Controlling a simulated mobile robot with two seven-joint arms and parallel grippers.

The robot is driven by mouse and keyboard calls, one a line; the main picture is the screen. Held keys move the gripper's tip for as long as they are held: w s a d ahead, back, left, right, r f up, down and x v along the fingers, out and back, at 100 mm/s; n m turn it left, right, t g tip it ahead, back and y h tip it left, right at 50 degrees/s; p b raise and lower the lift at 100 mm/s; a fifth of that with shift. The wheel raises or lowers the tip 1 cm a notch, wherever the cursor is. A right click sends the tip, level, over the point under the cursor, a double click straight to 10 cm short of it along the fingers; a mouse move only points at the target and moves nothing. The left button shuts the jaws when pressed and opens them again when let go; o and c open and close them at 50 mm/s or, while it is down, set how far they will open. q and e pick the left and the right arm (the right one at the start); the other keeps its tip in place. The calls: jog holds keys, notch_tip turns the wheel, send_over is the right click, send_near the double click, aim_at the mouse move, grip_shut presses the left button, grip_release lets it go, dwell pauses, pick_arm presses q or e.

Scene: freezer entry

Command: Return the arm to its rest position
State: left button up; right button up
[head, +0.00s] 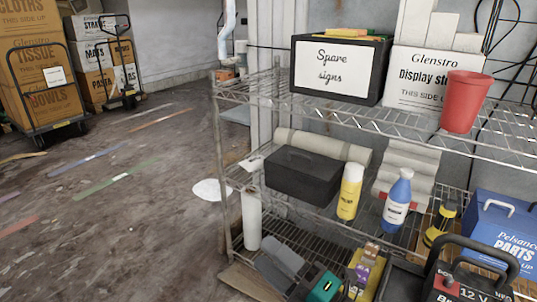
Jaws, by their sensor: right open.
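Neither of my grippers can be made out in the head view, and no part of my arms shows clearly. The view is filled by a wire shelf rack (228,95) on the right and a worn floor (120,220) on the left. I cannot see how either arm is posed.
The rack holds a black "Spare signs" box (335,70), a red cup (466,101), a black case (305,176), a yellow bottle (350,192) and a blue-and-white bottle (397,203). A blue box (500,228) stands at right. Carts with cartons (45,85) stand back left. The left floor is mostly clear.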

jog(key=s+d+f+m+t+h, duration=0.2)
jog(key=d+f+m+h, duration=0.85)
jog(key=m, duration=0.75)
jog(key=s+d+f+m+g+h, duration=0.3)
jog(key=s+d+f+m+g, duration=0.15)
jog(key=s+f+m, duration=0.35)
pick_arm(q)
jog(key=s+a+r+p, duration=0.1)
jog(key=a+r+p, duration=0.2)
jog(key=r+p, duration=0.8)
jog(key=p, duration=0.5)
jog(key=shift+s+a+r+y, duration=0.2)
jog(key=shift+s+r+y, duration=0.1)
jog(key=shift+y, duration=0.1)
pick_arm(e)
notch_tip(320, 180, up, 12)
jog(key=d, duration=0.2)
jog(key=shift+s+f+h, duration=0.25)
jog(key=shift+s+h, duration=0.2)
pick_arm(q)
jog(key=shift+c, duration=0.2)
pick_arm(e)
jog(key=shift+c, duration=0.2)
